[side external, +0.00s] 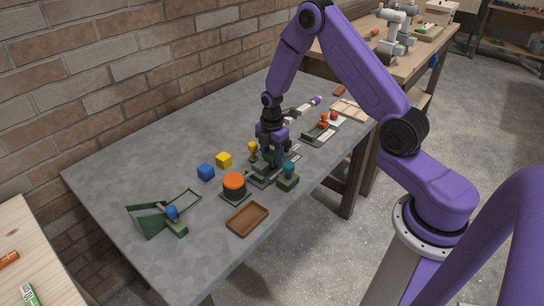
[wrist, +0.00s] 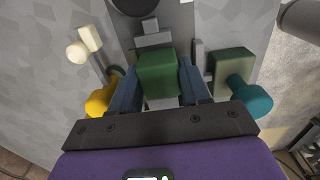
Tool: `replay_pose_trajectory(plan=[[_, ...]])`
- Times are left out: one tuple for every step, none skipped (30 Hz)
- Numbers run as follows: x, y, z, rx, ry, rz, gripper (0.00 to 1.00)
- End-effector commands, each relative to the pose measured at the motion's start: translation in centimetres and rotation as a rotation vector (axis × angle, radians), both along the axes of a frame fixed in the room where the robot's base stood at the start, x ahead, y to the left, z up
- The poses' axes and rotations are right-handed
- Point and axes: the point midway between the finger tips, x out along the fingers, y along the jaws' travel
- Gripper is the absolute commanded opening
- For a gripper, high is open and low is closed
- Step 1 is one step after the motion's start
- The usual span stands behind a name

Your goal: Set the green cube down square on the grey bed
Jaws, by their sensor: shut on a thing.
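The green cube (wrist: 157,74) is between the two blue-grey fingers of my gripper (wrist: 158,88) in the wrist view. The fingers are shut on its left and right sides. Below it lies the grey bed (wrist: 152,25), with lighter grey raised pieces beside the cube. In the side external view my gripper (side external: 270,150) points down over the grey bed (side external: 262,178). The cube is mostly hidden there by the fingers. I cannot tell whether its underside touches the bed.
A yellow knob (side external: 252,147) and a teal knob on a green block (side external: 289,180) flank my gripper closely. The table's back left is clear.

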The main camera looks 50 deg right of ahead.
Motion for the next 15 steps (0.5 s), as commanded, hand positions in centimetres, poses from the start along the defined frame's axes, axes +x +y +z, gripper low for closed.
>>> replay_pose_trajectory(plan=[[-0.04, 0.0, -0.53, 0.0, 0.002, 0.0, 0.17], [-0.02, 0.0, -0.72, 0.0, 0.001, 0.0, 0.17], [-0.01, 0.0, -0.9, 0.0, 0.0, 0.0, 0.17], [0.0, -0.01, -0.97, 0.0, -0.001, 0.0, 0.17], [0.01, -0.01, -0.99, 0.0, -0.001, 0.0, 0.17], [0.02, -0.01, -0.98, 0.0, -0.002, 0.0, 0.17], [0.02, 0.0, -0.97, 0.0, -0.002, 0.0, 0.17], [0.02, 0.0, -0.96, 0.0, -0.002, 0.0, 0.17], [0.02, 0.0, -0.95, 0.0, -0.002, 0.0, 0.17], [0.01, 0.0, -0.95, 0.0, -0.002, 0.0, 0.17], [0.01, 0.0, -0.95, 0.0, -0.002, 0.0, 0.17], [0.0, 0.0, -1.0, 0.0, -0.001, 0.0, 0.17], [-0.01, 0.0, -1.07, 0.0, -0.001, 0.0, 0.17], [-0.01, 0.0, -1.15, 0.0, -0.001, 0.0, 0.17], [-0.01, 0.0, -1.25, 0.0, -0.001, 0.0, 0.17]])
